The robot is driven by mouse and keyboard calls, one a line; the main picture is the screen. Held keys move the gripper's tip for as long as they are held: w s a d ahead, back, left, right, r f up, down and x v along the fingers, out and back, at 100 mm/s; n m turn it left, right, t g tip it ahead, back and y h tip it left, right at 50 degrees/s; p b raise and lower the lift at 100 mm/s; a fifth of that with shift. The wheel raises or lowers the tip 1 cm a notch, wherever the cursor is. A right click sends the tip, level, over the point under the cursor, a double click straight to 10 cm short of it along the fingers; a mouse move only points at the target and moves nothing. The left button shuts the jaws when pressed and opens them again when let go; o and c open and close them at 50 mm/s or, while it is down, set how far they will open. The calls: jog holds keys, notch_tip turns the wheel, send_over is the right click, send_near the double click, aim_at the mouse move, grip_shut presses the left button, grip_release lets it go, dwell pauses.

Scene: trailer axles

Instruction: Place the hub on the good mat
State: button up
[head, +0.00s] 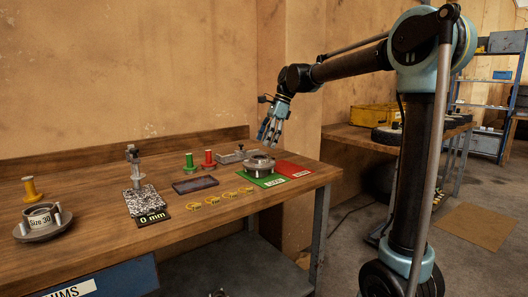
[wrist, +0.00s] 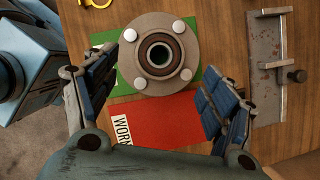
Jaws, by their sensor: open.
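The hub (head: 259,163), a grey metal flange with studs and a central bore, rests on the green mat (head: 246,179) at the right part of the bench. In the wrist view the hub (wrist: 158,53) covers much of the green mat (wrist: 212,82). The red mat (head: 296,171) lies right beside the green one; its partly hidden label starts "WOR" in the wrist view (wrist: 165,120). My gripper (head: 271,136) is above the hub, apart from it. In the wrist view my open, empty gripper (wrist: 163,85) has its fingers spread wide.
A metal fixture (head: 230,156), red (head: 208,159) and green (head: 190,162) spools and a dark tablet (head: 195,184) stand nearby. Several yellow rings (head: 227,197) lie in front. A gauge stand (head: 133,165) and a second hub marked "Size 30" (head: 41,222) are to the left.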

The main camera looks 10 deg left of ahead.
jog(key=v, duration=0.6)
jog(key=shift+d+r, duration=0.2)
jog(key=shift+r, duration=0.1)
jog(key=s+d+f+n+t+h, duration=0.1)
jog(key=s+d+f+n, duration=0.3)
jog(key=d, duration=0.7)
jog(key=s+d+f+n+t, duration=0.1)
jog(key=s+d+f+n, duration=0.1)
jog(key=s+d+f, duration=0.65)
jog(key=s+d+f+n+t+h, duration=0.1)
jog(key=s+d+f+n, duration=0.2)
jog(key=s+d+f, duration=0.4)
jog(key=s+d+f+n+t+h, duration=0.1)
jog(key=s+d+f+n+h, duration=0.1)
jog(key=s+d+f, duration=0.5)
jog(key=d+f+n, duration=0.1)
jog(key=d+f, duration=0.2)
jog(key=f, duration=0.3)
jog(key=shift+s+d+n, duration=0.2)
jog(key=shift+d+n, duration=0.05)
jog(key=shift+n, duration=0.15)
jog(key=shift+f, duration=0.1)
